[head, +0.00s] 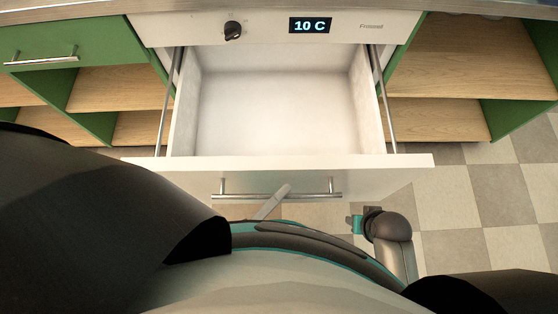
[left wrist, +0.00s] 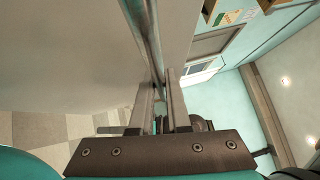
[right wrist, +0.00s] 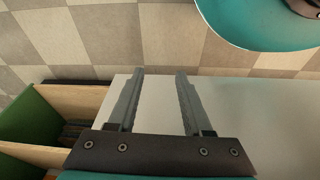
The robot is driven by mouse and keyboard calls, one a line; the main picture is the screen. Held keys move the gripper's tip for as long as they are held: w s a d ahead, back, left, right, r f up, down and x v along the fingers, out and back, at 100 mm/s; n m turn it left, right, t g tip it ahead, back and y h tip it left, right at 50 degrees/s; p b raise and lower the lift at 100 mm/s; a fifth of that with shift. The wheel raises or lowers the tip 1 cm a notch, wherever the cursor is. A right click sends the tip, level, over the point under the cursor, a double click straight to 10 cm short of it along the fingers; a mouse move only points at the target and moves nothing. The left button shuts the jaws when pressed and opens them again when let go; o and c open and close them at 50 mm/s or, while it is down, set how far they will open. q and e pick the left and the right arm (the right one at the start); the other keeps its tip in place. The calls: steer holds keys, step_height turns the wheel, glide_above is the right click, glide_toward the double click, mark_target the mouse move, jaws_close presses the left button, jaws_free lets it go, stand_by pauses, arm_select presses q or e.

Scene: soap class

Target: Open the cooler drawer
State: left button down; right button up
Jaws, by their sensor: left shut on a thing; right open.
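The cooler drawer (head: 285,161) is pulled well out from under its control panel, and its white inside is empty. A metal bar handle (head: 235,196) runs along its front. My left gripper (head: 285,190) is shut on this handle near its middle. In the left wrist view its two fingers (left wrist: 166,78) close around the bar (left wrist: 154,50) beside the drawer's front face. My right gripper (right wrist: 160,74) is open and empty, with its fingers above a pale flat surface. I cannot make out the right fingers in the head view.
The control panel (head: 270,28) has a black knob (head: 233,30) and a display (head: 310,25) reading 10 C. Green cabinets with wooden shelves (head: 440,120) stand on both sides. A closed green drawer (head: 40,40) is at left. The checkered floor (head: 500,220) is clear at right.

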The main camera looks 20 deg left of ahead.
arm_select(q)
steer(key=c, duration=0.9)
jaws_free()
steer(key=v, duration=1.5)
steer(key=shift+s, duration=0.1)
arm_select(e)
steer(key=shift+w+a+r, duration=0.1)
steer(key=shift+w+r, duration=0.2)
steer(key=shift+r, duration=0.15)
steer(key=shift+s, duration=0.1)
